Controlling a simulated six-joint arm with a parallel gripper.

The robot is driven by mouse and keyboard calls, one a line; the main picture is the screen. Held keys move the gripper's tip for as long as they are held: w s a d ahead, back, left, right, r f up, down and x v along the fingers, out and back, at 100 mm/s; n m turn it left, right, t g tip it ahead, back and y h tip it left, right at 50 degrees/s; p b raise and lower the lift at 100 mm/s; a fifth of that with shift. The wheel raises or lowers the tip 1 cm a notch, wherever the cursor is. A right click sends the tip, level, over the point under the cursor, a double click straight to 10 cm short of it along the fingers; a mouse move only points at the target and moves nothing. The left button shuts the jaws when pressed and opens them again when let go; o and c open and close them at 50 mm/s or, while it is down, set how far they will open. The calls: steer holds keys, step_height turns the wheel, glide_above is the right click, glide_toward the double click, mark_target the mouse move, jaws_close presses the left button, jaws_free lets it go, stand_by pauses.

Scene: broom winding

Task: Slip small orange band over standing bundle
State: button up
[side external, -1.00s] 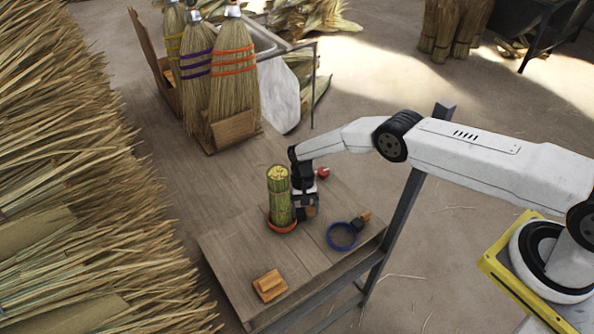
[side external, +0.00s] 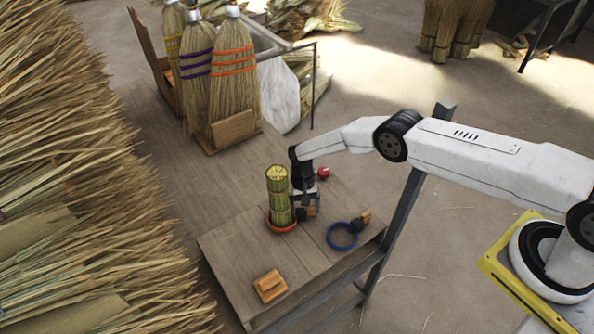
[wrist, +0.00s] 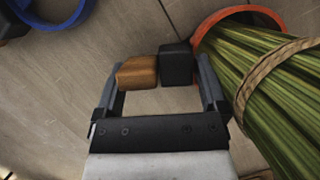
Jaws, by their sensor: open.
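The bundle of green-yellow stalks (side external: 278,190) stands upright on the table, tied with twine. The small orange band (side external: 284,229) lies low around its foot; in the wrist view the orange band (wrist: 203,27) shows as a ring around the stalks' lower end. The band's grip block, wooden with a black part (wrist: 138,72), sits beside the ring. My gripper (side external: 305,203) is right of the bundle, low over the table. In the wrist view my gripper (wrist: 161,78) has its fingers apart, with the block between or just beyond their tips. The band's far side is partly hidden by the bundle.
A blue band (side external: 342,237) with a similar block lies to the right. A wooden block (side external: 269,286) lies near the front edge. A red ball-shaped thing (side external: 323,173) is behind my gripper. Finished brooms (side external: 234,75) stand in a wooden rack at the back.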

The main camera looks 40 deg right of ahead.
steer(key=v, duration=0.6)
steer(key=shift+w+a, duration=0.1)
steer(key=shift+v, duration=0.9)
steer(key=s+d+r+n+t+h, duration=0.1)
steer(key=s+d+r+t, duration=0.15)
steer(key=r, duration=0.75)
steer(key=s+d+r+n+t, duration=0.1)
steer(key=s+d+r, duration=0.15)
steer(key=r, duration=0.65)
steer(key=s+d+r+n+t, duration=0.1)
steer(key=s+r, duration=0.3)
steer(key=s, duration=0.5)
steer(key=s+d+r+n+t, duration=0.1)
steer(key=s+d+r+t, duration=0.1)
steer(key=s, duration=0.8)
step_height(320, 180, up, 3)
steer(key=shift+s+d+f+n+h, duration=0.2)
steer(key=shift+s+d+n+h, duration=0.15)
steer(key=shift+d, duration=0.45)
